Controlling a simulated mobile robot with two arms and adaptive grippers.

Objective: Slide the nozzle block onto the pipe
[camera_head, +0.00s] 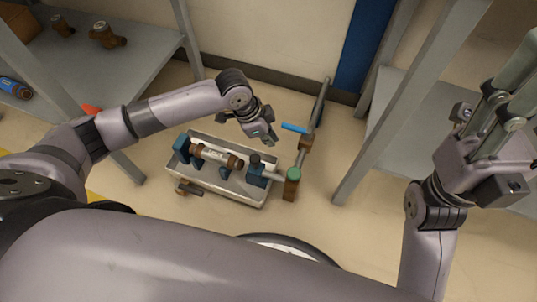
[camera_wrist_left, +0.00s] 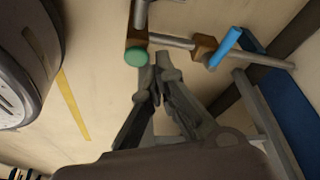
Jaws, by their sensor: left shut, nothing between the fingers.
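I cannot tell which is the nozzle block. Between them lies a white-labelled meter (camera_head: 215,155) with brown end fittings. A grey pipe (camera_head: 277,177) runs from the right block to a brown fitting with a green cap (camera_head: 293,174). The green cap also shows in the left wrist view (camera_wrist_left: 136,57). My left gripper (camera_head: 268,142) is shut and empty above the tray's right end; its fingertips (camera_wrist_left: 158,72) appear beside the green cap. My right gripper (camera_head: 510,75) is raised at the far right, its opening unclear.
A valve with a blue handle (camera_head: 295,128) sits on the pipework right of the tray. Shelves stand at left (camera_head: 130,60) and right (camera_head: 400,115), the left one holding brown fittings (camera_head: 107,36) and a blue item (camera_head: 15,88). Bare floor lies right of the pipework.

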